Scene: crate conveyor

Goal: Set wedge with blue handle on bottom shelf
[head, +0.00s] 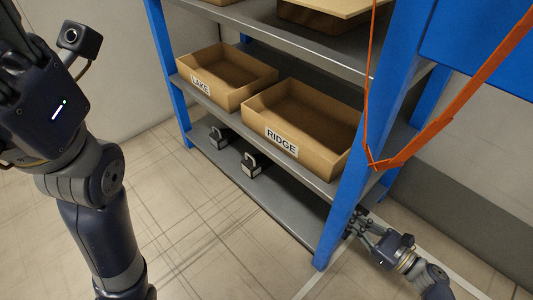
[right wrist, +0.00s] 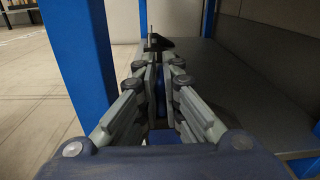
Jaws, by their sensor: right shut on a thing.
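My right gripper (head: 358,222) is low beside the front blue post, at the right end of the bottom shelf (head: 285,212). In the right wrist view its fingers (right wrist: 158,75) are shut on the wedge with blue handle. A strip of the blue handle (right wrist: 160,88) shows between the fingers, and a dark part (right wrist: 158,43) shows past the fingertips, over or near the grey shelf surface. Whether it touches the shelf I cannot tell. In the head view the post and fingers mostly hide it. My left gripper (head: 12,70) is at the top left edge, partly cut off.
Two dark blocks with handles, one farther (head: 219,138) and one nearer (head: 251,166), stand on the bottom shelf's left part. The LAKE box (head: 200,86) and RIDGE box (head: 282,141) are on the shelf above. An orange strap (head: 420,140) hangs at right. The bottom shelf's right part looks clear.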

